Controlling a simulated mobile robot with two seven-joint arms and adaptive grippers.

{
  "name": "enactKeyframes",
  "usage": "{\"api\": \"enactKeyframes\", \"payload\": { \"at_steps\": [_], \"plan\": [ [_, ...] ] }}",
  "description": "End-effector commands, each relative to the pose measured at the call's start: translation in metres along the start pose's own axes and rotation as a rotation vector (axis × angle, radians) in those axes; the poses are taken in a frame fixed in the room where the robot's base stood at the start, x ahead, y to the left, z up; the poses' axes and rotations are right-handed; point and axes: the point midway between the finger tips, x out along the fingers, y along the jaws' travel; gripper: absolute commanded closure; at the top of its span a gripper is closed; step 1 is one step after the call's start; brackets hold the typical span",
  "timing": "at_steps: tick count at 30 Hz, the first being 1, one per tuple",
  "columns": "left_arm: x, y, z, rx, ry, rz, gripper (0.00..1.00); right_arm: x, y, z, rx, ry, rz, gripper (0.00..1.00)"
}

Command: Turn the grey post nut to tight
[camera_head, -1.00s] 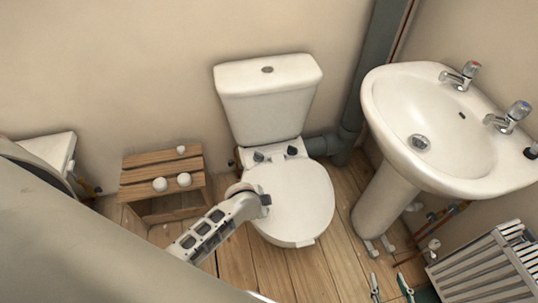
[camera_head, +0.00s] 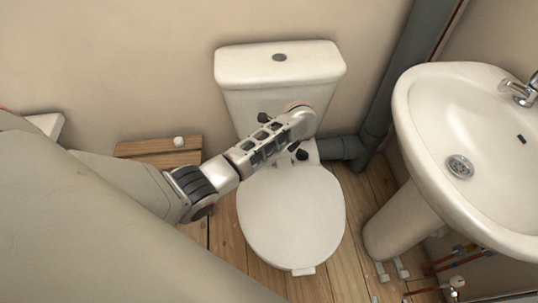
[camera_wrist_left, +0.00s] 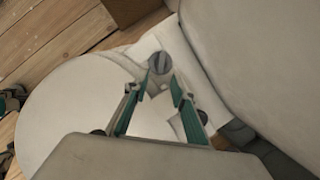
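The grey post nut (camera_wrist_left: 160,63), round with a slot across its top, sits at the toilet seat hinge. In the left wrist view it lies just beyond and between the fingertips of my left gripper (camera_wrist_left: 153,90). The teal fingers are apart, and I see no clear contact with the nut. In the head view my left arm reaches over the hinge and hides the left nut and the fingers. A second dark nut (camera_head: 301,155) shows at the right hinge. Teal and dark fingers, apparently my right gripper (camera_wrist_left: 9,128), show apart and cut off at the left wrist view's edge.
The toilet cistern (camera_head: 279,68) stands close behind the hinge, with the closed lid (camera_head: 290,220) in front. The basin (camera_head: 425,130) and grey waste pipe (camera_head: 375,125) are to the right.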

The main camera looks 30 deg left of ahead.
Motion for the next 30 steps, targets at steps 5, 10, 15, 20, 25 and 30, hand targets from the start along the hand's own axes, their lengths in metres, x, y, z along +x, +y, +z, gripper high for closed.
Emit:
{"api": "enactKeyframes", "payload": {
  "at_steps": [5,10,15,20,25,30],
  "plan": [
    [0.038,0.005,-0.004,0.004,0.0,0.011,0.74,0.005,-0.007,0.001,0.009,0.004,-0.014,0.6],
    [0.05,0.002,-0.002,0.0,0.0,0.005,0.74,0.008,-0.004,-0.01,0.008,0.027,-0.011,0.6],
    [0.05,0.0,-0.001,-0.002,0.0,0.0,0.74,0.007,-0.003,-0.016,0.005,0.037,-0.01,0.6],
    [0.049,0.0,0.0,-0.003,0.0,-0.002,0.74,0.006,-0.002,-0.017,0.004,0.04,-0.01,0.6],
    [0.049,0.0,0.0,-0.002,0.0,-0.001,1.0,0.007,-0.003,-0.015,0.003,0.037,-0.011,0.6],
    [0.049,0.0,0.0,-0.001,0.0,-0.001,1.0,0.007,-0.003,-0.013,0.003,0.032,-0.013,0.6]
  ]
}}
